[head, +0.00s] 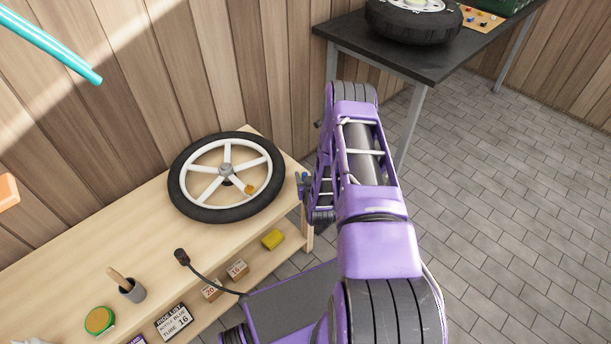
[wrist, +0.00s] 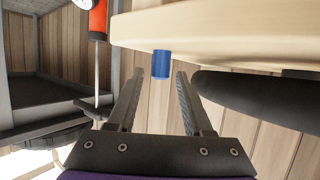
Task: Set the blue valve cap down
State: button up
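The blue valve cap (wrist: 161,64), a small blue cylinder, shows in the wrist view just past my fingertips. One end of it meets the pale wooden bench top (wrist: 220,25), which hangs at the top of this upside-down picture, so the cap appears to stand on the bench. My gripper (wrist: 160,73) is open, with a clear gap between the cap and each finger. In the head view my gripper (head: 303,185) is small, at the bench's right end beside the wheel. I cannot make out the cap clearly there.
A spoked wheel (head: 227,176) with a black tyre lies on the bench (head: 95,235), close to my gripper; its tyre (wrist: 240,98) shows dark in the wrist view. A black table (head: 390,50) stands behind.

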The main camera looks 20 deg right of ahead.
jog(key=shift+r, duration=0.1)
jog(key=shift+s+r, duration=0.2)
jog(key=shift+s, duration=0.05)
jog(key=p+v, duration=0.2)
jog(key=v, duration=0.9)
jog(key=shift+s, duration=0.2)
jog(key=shift+a+r, duration=0.1)
